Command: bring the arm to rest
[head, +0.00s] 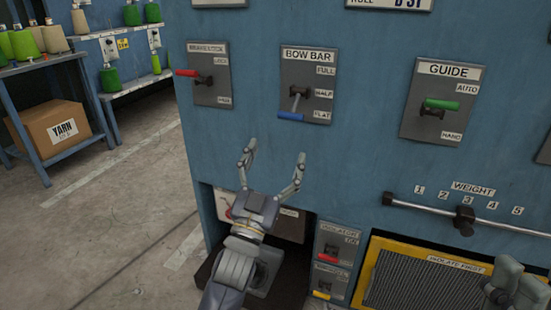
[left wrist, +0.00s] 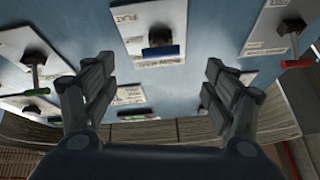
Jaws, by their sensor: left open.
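My left gripper (head: 274,152) is open and empty in front of the blue machine panel (head: 350,160). Its two spread fingers point up, below the BOW BAR plate (head: 322,70). The blue-handled BOW BAR lever (head: 290,116) hangs down beside FLAT, just above the fingers and apart from them in the picture. In the left wrist view the blue handle (left wrist: 160,50) shows ahead, between the open fingers (left wrist: 160,75), with nothing held. A grey part of my body shows at the lower right; no right gripper fingers can be made out.
A red-handled lever (head: 187,72) is left of BOW BAR, and the green-handled GUIDE lever (head: 441,104) is to the right. A WEIGHT rail (head: 500,228) and yellow-framed grille (head: 370,285) are lower right. A YARN box (head: 58,128) sits on a shelf. The floor at left is clear.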

